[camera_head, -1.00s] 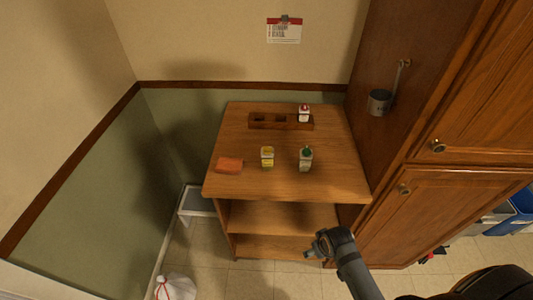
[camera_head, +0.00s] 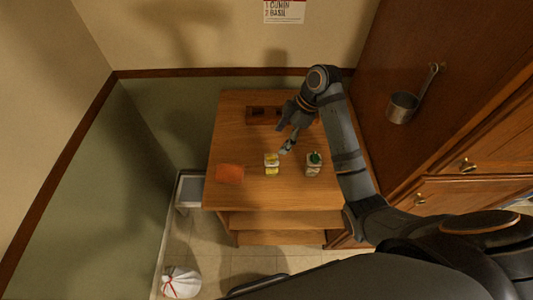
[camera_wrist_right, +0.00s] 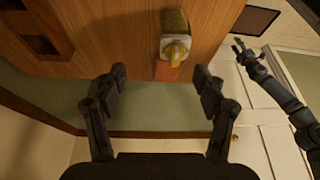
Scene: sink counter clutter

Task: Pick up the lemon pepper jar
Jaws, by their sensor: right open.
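In the right wrist view the yellow jar (camera_wrist_right: 175,40) is beyond the fingertips, right of centre. My right gripper (camera_head: 288,146) reaches over the shelf top, just behind and right of this jar, apart from it. In the wrist view its fingers (camera_wrist_right: 160,78) are open with nothing between them. My left gripper (camera_wrist_right: 242,48) shows small at the right of the wrist view; its opening is unclear.
An orange block (camera_head: 230,172) lies to the left. A wooden rack (camera_head: 262,115) is at the back, partly hidden by my arm. A cabinet (camera_head: 440,130) bounds the right side.

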